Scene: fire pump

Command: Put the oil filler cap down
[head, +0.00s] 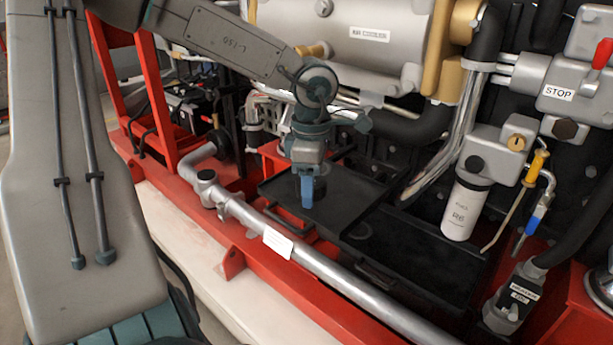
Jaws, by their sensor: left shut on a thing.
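My left gripper (307,194) comes down from the top of the head view and points downward, with blue fingertips. It is shut on the oil filler cap (319,187), a small dark round piece that shows partly beside the fingers. The fingers hide much of the cap. Gripper and cap are over a black tray (345,211). I cannot tell whether the cap touches the tray's surface. My right gripper is not in view.
A silver pipe (325,270) with a white label runs in front of the tray. A second black tray area (430,250) lies to the right. A white filter (464,210) and a yellow-handled dipstick (537,163) stand at right. The air cooler (370,60) is behind.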

